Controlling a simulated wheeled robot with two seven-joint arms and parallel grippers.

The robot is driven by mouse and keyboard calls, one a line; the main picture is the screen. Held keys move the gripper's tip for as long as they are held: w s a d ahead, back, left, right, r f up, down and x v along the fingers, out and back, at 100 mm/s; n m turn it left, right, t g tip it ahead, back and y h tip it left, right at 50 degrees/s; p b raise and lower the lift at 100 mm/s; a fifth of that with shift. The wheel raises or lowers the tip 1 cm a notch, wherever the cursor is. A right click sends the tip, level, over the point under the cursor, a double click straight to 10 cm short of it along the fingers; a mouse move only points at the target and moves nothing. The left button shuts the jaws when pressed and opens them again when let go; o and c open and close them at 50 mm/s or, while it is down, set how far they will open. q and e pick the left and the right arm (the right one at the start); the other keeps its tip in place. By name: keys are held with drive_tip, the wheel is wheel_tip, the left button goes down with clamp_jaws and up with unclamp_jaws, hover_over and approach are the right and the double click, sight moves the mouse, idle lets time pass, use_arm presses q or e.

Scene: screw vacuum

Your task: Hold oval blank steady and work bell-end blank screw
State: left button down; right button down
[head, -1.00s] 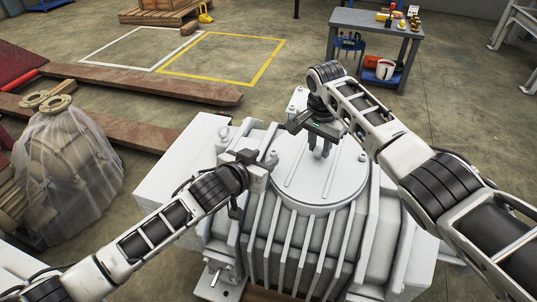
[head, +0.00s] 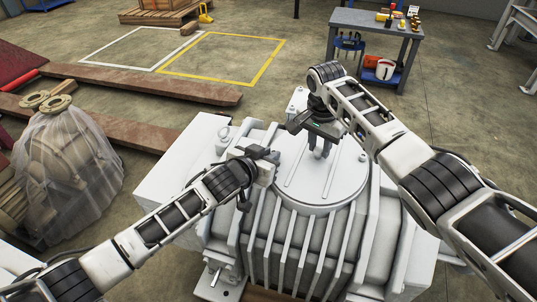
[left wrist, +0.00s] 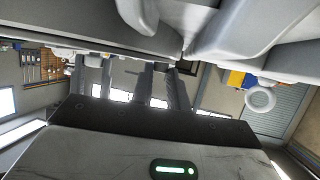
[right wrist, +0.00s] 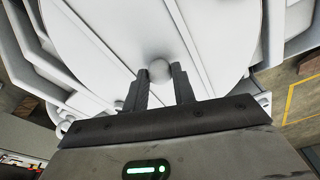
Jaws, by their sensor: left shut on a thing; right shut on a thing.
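The large pale grey ribbed machine (head: 330,240) stands in front of me, with a round flat cover (head: 345,180) on top. My right gripper (head: 320,150) points down at the far part of this cover. In the right wrist view its fingers (right wrist: 159,88) are shut around a small pale rounded screw-like knob (right wrist: 159,70) on the cover. My left gripper (head: 272,158) is at the machine's left edge, beside the cover. Its fingers, in the left wrist view (left wrist: 160,88), are shut on a small fitting that is mostly hidden. I cannot tell which part is the oval blank or the bell-end blank.
A wrapped load (head: 65,165) stands at left, near long wooden beams (head: 150,85). A grey workbench (head: 378,25) with tools is at the back right. Open floor with a marked yellow square (head: 220,58) lies behind the machine.

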use_arm(q)
drive_tip(key=shift+w+m+g+h, duration=0.1)
drive_tip(key=shift+m+g+h, duration=0.3)
drive_tip(key=shift+m+h, duration=0.2)
drive_tip(key=shift+d+r+m+g+h, duration=0.15)
drive_tip(key=shift+m+g+h, duration=0.35)
drive_tip(key=shift+m+h, duration=0.35)
drive_tip(key=shift+a, duration=0.25)
drive_tip(key=c, duration=1.4)
unclamp_jaws()
drive_tip(key=shift+o, duration=0.3)
drive_tip(key=shift+a, duration=0.1)
drive_tip(key=shift+a, duration=0.1)
